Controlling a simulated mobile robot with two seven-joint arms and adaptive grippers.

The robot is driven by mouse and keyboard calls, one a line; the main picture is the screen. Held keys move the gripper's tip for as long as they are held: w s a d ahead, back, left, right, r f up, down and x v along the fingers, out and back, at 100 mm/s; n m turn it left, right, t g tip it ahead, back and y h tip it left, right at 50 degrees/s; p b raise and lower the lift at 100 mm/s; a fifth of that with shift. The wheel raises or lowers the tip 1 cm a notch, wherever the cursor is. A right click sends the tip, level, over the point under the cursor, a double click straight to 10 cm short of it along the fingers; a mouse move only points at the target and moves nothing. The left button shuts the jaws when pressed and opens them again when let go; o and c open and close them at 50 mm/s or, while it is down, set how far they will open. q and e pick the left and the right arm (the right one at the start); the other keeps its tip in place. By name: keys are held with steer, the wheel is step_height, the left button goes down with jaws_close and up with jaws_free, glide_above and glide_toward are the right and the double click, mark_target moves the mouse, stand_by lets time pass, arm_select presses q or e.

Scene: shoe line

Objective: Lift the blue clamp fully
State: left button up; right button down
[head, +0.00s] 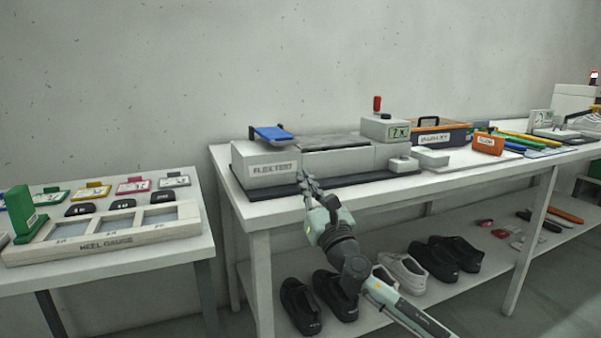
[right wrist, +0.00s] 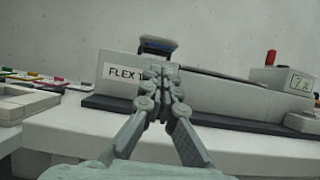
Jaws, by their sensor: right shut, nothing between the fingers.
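The blue clamp (head: 272,132) sits on top of the left end of the grey flex test machine (head: 350,160) and looks slightly tilted. In the right wrist view the blue clamp (right wrist: 158,46) shows above the label, just beyond my fingertips. My right gripper (head: 304,178) is shut and empty in front of the machine's left block, below the clamp and apart from it. In the right wrist view the right gripper (right wrist: 158,74) covers part of the label. My left gripper is not in view.
A red-knobbed lever (head: 377,104) stands by a counter box (head: 399,128) on the machine's right. A dark and orange toolbox (head: 440,134) is further right. Shoes (head: 300,305) lie on the lower shelf. A heel gauge tray (head: 110,240) is on the left table.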

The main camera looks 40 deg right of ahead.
steer(key=p+x, duration=0.1)
steer(key=x, duration=0.7)
steer(key=shift+w, duration=0.2)
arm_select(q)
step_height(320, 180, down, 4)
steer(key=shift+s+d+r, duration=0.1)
